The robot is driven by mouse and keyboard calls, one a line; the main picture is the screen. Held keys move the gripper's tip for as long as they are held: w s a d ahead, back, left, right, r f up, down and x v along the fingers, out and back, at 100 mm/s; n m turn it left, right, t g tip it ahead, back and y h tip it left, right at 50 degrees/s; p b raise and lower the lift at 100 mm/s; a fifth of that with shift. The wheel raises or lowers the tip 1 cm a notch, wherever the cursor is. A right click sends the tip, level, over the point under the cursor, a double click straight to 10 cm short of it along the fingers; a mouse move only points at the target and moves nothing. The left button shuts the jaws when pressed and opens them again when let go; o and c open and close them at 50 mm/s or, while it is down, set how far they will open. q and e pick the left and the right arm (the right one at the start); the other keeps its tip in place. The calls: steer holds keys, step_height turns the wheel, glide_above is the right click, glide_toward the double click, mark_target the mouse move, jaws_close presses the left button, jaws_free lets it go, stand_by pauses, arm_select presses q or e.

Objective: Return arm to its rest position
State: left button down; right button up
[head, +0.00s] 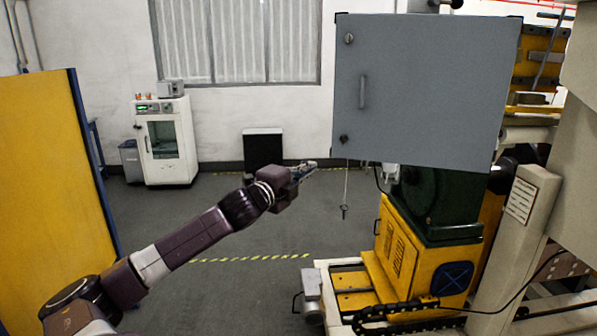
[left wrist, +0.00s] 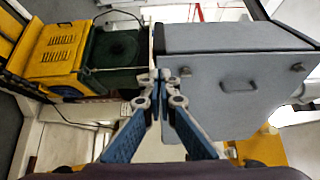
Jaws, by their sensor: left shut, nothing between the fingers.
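My left arm reaches in from the lower left in the head view, stretched out toward the centre. My left gripper (head: 308,168) is at its end, just left of the grey cabinet box (head: 425,85) and below its lower left corner. In the left wrist view the left gripper (left wrist: 160,78) is shut with its fingertips together and nothing between them. The grey box also shows there (left wrist: 235,70), with its handle and latches, behind and to the right of the fingers. Its door is closed. My right gripper is in neither view.
A yellow and green machine base (head: 420,240) stands below the box. A key hangs on a cord (head: 345,210) right of the gripper. A yellow panel (head: 40,170) stands at the left. A white cabinet (head: 166,140) is at the back wall. The grey floor between is open.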

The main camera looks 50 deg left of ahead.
arm_select(q)
steer(key=shift+s+a, duration=0.85)
steer(key=shift+s, duration=0.05)
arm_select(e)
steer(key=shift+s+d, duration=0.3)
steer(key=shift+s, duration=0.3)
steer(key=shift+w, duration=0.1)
